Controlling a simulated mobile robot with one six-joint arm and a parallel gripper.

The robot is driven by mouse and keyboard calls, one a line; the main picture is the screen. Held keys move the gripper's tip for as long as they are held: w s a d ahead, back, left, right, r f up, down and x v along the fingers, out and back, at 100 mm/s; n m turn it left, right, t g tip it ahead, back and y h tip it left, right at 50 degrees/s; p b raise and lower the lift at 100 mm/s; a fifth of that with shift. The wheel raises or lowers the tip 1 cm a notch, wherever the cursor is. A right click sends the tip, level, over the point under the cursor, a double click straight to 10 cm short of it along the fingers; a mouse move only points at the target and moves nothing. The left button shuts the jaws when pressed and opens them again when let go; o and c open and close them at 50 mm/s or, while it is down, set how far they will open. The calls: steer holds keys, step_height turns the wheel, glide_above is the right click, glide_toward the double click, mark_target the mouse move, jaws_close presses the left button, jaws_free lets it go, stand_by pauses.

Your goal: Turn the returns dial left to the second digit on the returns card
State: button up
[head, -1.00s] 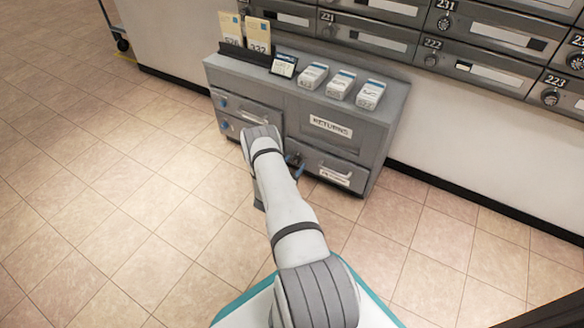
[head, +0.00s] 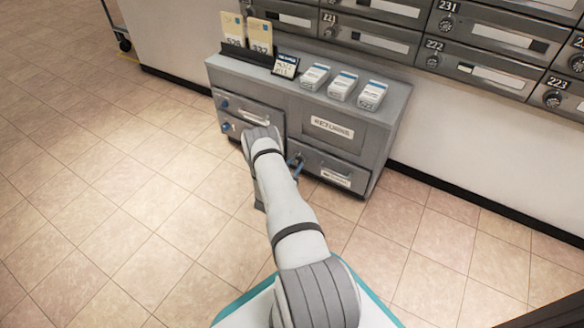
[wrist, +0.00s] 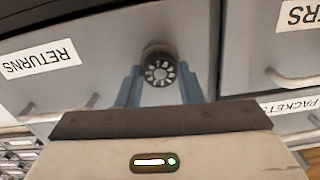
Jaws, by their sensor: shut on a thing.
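The returns dial, a round dark knob (wrist: 159,70) with pale digits, shows in the wrist view on a grey panel. The digits are too small to read surely. My gripper (wrist: 160,80) has its blue fingers on both sides of the dial, shut on it. In the head view a blue part of my gripper (head: 296,163) shows beside my arm, and my arm hides the dial. Two cards stand in a black rack on the cabinet: one (head: 233,28) looks like 526, the other (head: 260,36) like 332. I cannot tell which is the returns card.
A small dark display (head: 285,66) and three white boxes (head: 342,86) stand on top. Wall mailboxes (head: 470,65) are behind. Tiled floor (head: 110,180) is clear at the left.

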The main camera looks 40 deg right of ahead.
steer(key=n, duration=0.4)
steer(key=shift+s+d, duration=0.25)
steer(key=shift+d, duration=0.05)
steer(key=n, duration=0.5)
steer(key=shift+n, duration=0.3)
steer(key=n, duration=0.5)
steer(key=shift+s, duration=0.1)
steer(key=n, duration=0.5)
steer(key=shift+n, duration=0.3)
steer(key=o, duration=1)
steer(key=shift+a, duration=0.1)
steer(key=shift+w, duration=0.2)
